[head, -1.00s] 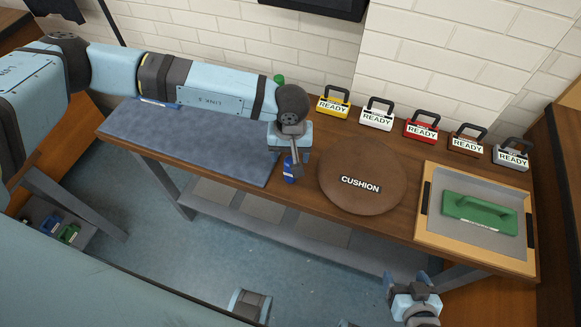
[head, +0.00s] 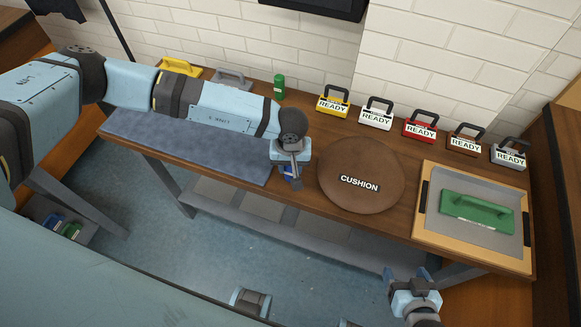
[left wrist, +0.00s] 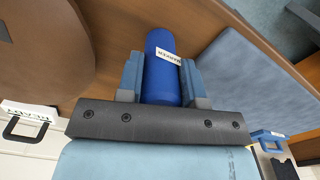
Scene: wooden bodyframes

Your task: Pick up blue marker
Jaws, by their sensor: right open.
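The blue marker (left wrist: 162,70) stands between the two fingers of my left gripper (left wrist: 163,84) in the left wrist view, with a white label on its side. The fingers lie close against both sides of it, and it fills the space between them. In the head view my left gripper (head: 290,172) is low at the front edge of the workbench, left of the cushion. Only a small part of the blue marker (head: 286,170) shows there. My right gripper (head: 408,277) is open and empty at the bottom right, in front of the bench.
The round brown cushion (head: 350,190) lies just right of my left gripper. A blue-grey mat (head: 190,147) covers the bench's left part. A green cylinder (head: 279,87) and several READY-labelled locks (head: 376,115) stand along the back. A wooden tray (head: 426,205) holds a green float (head: 478,213).

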